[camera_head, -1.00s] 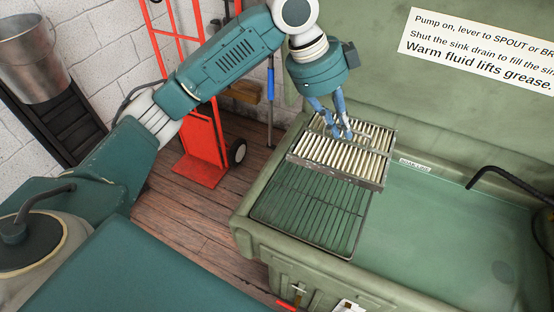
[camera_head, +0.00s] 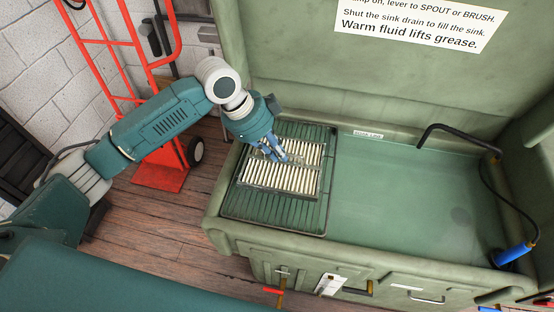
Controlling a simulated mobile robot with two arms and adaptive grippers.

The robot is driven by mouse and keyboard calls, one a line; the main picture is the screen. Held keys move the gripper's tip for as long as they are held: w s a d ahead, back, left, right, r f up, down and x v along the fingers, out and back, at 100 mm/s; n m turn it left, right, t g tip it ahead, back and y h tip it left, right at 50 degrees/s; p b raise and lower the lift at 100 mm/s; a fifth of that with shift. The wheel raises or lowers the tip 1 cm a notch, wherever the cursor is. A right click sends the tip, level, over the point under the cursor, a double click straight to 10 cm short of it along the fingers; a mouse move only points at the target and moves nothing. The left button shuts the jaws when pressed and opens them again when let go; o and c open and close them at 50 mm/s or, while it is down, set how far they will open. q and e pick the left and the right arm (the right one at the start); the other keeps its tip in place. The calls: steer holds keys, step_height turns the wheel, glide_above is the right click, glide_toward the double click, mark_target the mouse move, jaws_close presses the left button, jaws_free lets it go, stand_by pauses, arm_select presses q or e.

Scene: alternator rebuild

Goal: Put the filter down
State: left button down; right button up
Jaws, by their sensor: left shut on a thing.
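The filter (camera_head: 284,178), a framed panel of pale slats, is over the dark wire rack (camera_head: 233,203) at the left end of the green parts washer. It looks level and low over the rack; I cannot tell whether it touches. My left gripper (camera_head: 280,157) is shut on the filter near its back middle, and its fingers hide a small part of the slats. The rack shows around the filter's edges. My right gripper is not in view.
The sink basin (camera_head: 385,195) with greenish fluid lies right of the rack. A black spout (camera_head: 460,130) and a blue-handled brush (camera_head: 512,254) are at its right. A red hand truck (camera_head: 160,165) stands on the floor at left.

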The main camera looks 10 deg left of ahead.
mark_target(278, 163)
arm_select(q)
steer(key=shift+f, duration=0.3)
step_height(278, 163, down, 4)
steer(key=shift+r+p, duration=0.1)
steer(key=shift+p, duration=0.25)
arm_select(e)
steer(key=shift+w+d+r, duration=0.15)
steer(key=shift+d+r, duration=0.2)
arm_select(q)
steer(key=c, duration=1.8)
jaws_free()
steer(key=shift+o, duration=0.2)
steer(key=b+v, duration=0.1)
steer(key=v, duration=1.1)
steer(key=shift+b, duration=0.35)
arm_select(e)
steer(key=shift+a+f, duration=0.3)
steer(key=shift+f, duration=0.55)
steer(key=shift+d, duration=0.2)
